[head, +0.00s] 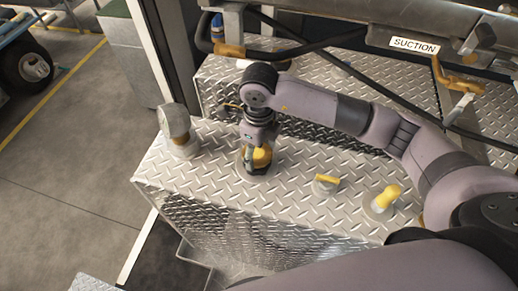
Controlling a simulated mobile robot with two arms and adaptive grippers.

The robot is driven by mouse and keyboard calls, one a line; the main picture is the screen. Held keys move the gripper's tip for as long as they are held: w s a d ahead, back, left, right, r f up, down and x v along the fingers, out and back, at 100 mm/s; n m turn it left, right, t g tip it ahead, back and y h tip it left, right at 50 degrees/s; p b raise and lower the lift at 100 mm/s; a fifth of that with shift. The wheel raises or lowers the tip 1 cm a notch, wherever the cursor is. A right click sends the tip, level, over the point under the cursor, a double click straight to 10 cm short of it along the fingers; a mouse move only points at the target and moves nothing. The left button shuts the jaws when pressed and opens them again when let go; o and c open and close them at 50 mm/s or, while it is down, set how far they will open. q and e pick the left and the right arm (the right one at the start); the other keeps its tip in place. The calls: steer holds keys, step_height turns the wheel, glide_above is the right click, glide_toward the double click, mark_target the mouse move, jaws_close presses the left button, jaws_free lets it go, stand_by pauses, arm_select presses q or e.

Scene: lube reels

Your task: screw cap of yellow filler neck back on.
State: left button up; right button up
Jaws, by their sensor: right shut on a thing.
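My right gripper (250,158) points down over the diamond-plate tank top (225,180), left of its middle. It is shut on a yellow cap (263,156), which shows partly between and behind the dark fingers. The yellow filler neck under the cap is mostly hidden by the gripper, so I cannot tell how the cap sits on it. My left gripper is not in view.
A grey capped fitting (178,130) stands left of the gripper. A small yellow handle (327,179) and a larger yellow fitting (385,198) stand to the right. A black hose (300,50) and a pipe labelled SUCTION (414,44) run behind.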

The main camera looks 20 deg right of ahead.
steer(key=m, duration=0.4)
steer(key=shift+a+m, duration=0.1)
steer(key=shift+m, duration=0.2)
steer(key=m+p, duration=0.1)
steer(key=m, duration=0.1)
steer(key=shift+a+r+m, duration=0.1)
steer(key=shift+m, duration=0.3)
steer(key=shift+m+p, duration=0.3)
steer(key=shift+m, duration=0.9)
steer(key=m+p, duration=0.1)
steer(key=m, duration=0.1)
steer(key=shift+a+m, duration=0.15)
steer(key=shift+m, duration=1.45)
